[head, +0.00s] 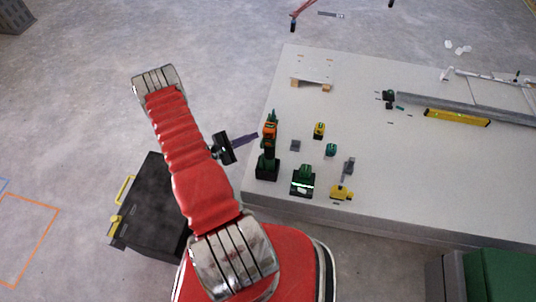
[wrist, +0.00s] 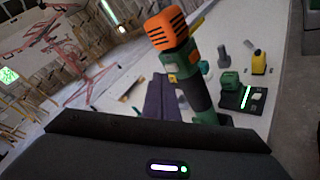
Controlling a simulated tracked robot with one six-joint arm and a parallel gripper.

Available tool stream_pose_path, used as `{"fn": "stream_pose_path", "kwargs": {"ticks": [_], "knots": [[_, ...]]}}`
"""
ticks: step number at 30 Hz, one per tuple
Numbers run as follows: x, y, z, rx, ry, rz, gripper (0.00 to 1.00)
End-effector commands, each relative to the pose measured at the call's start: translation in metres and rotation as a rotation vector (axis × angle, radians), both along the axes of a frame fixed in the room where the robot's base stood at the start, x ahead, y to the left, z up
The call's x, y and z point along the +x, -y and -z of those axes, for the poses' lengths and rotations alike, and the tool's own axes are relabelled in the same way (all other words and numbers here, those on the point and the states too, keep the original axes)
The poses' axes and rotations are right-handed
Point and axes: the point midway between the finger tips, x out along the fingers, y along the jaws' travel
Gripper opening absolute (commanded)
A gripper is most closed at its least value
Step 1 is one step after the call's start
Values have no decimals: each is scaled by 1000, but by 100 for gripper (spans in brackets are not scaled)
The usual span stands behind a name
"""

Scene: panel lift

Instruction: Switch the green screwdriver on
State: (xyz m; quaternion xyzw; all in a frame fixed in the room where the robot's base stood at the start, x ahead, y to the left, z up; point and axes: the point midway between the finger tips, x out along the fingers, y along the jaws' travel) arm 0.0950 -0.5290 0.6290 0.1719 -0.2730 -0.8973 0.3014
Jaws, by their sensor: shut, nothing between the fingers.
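The green screwdriver (head: 269,146) stands upright near the left edge of the white table, on a black base. In the wrist view the screwdriver (wrist: 187,66) is close, with an orange vented end, a green body and a dark grip. Its switch cannot be made out for certain. My gripper (head: 255,136) is just left of the screwdriver, with its purple fingers pointing toward it. In the wrist view my gripper (wrist: 161,82) is shut and empty, its fingers just left of the dark grip. I cannot tell whether they touch it.
A green-and-black device with a lit strip (head: 303,180) stands right of the screwdriver. Small yellow tools (head: 319,130) and (head: 341,192) and a grey block (head: 295,146) are nearby. A yellow level (head: 457,117) lies farther right. A black case (head: 150,215) is on the floor.

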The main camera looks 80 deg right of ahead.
Motion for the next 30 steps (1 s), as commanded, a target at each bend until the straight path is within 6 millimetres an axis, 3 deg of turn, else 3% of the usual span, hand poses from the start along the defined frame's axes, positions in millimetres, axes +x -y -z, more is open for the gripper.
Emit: {"fn": "stream_pose_path", "kwargs": {"ticks": [30], "knots": [[-11,-1,-1,0,0,0,0]]}}
